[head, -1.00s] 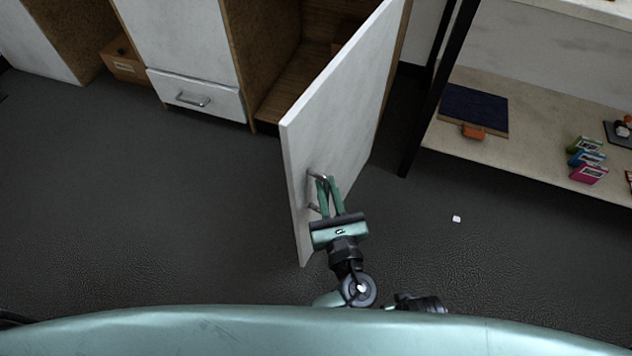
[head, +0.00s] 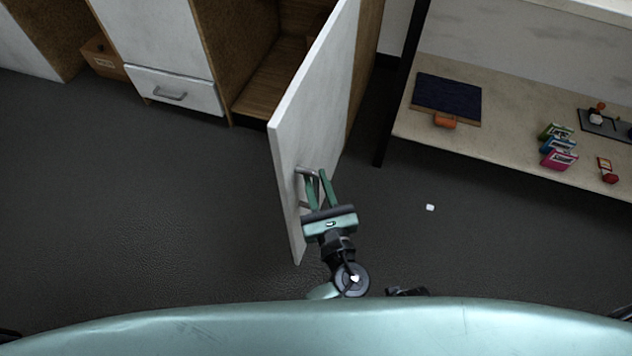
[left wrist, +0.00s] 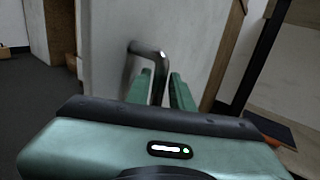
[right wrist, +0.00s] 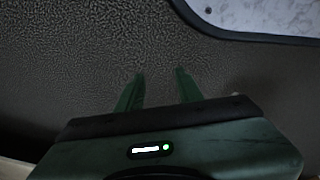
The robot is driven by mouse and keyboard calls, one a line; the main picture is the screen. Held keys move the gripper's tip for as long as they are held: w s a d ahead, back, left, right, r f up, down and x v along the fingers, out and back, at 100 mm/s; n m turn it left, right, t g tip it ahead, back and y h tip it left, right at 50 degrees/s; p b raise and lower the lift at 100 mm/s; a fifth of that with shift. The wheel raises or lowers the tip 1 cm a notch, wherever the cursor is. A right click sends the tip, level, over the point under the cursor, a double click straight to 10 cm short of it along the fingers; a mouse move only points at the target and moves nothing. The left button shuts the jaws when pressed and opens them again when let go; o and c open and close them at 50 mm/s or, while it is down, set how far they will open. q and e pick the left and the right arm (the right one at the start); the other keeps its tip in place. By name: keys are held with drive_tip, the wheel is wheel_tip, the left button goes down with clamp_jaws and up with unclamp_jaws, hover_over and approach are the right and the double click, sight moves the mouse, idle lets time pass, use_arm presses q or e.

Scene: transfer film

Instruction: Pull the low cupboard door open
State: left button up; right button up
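The low cupboard door (head: 312,115) is white and stands swung wide open, with the cupboard's wooden inside (head: 272,80) showing to its left. Its metal bar handle (head: 303,172) is near the door's free edge; it also shows in the left wrist view (left wrist: 148,50). My left gripper (head: 319,178) is at the handle, with its green fingers apart and the bar between them in the left wrist view. My right gripper (right wrist: 160,75) is open and empty above the dark floor; its fingers do not show in the head view.
A white drawer (head: 172,90) sits left of the open cupboard. A shelf unit (head: 515,135) at right holds a dark blue board (head: 447,97) and small boxes (head: 559,146). A small white piece (head: 430,207) lies on the floor. The floor at left is clear.

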use_arm(q)
drive_tip(key=shift+o, duration=0.6)
drive_tip(key=shift+w+f, duration=0.1)
use_arm(e)
drive_tip(key=shift+w, duration=0.1)
use_arm(q)
drive_tip(key=shift+s, duration=0.4)
drive_tip(key=v, duration=0.7)
use_arm(e)
drive_tip(key=shift+s+f, duration=0.35)
drive_tip(key=shift+f, duration=0.05)
use_arm(q)
drive_tip(key=shift+d, duration=0.1)
drive_tip(key=shift+s, duration=0.1)
use_arm(e)
drive_tip(key=shift+a, duration=0.1)
